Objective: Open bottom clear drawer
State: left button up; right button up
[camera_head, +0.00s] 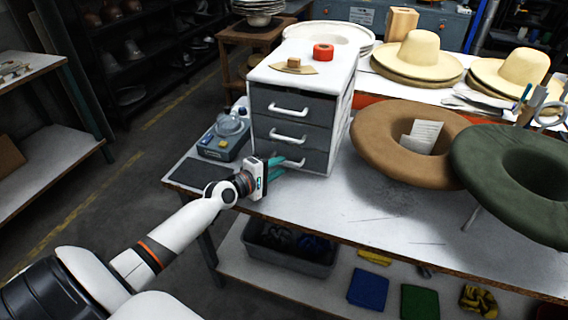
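A small white cabinet (342,92) with grey drawer fronts and white handles stands on the workbench. Its bottom drawer (317,160) is the lowest of three and looks closed, flush with those above. The bottom drawer's handle (297,163) is partly hidden by my gripper. My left gripper (281,165), with teal fingers, reaches in from the left at the handle's left end. Its fingers look apart, with a gap between them; I cannot tell whether they touch the handle. The drawer fronts look dark grey, not clear. My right gripper is not in view.
A brown ring-shaped form (375,135) and a green one (490,165) lie to the right. The workbench (370,215) is bare in front of the cabinet. A red tape roll (323,51) sits on top.

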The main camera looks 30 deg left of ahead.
pick_arm(q)
jog(key=shift+x, duration=1.45)
grip_shut()
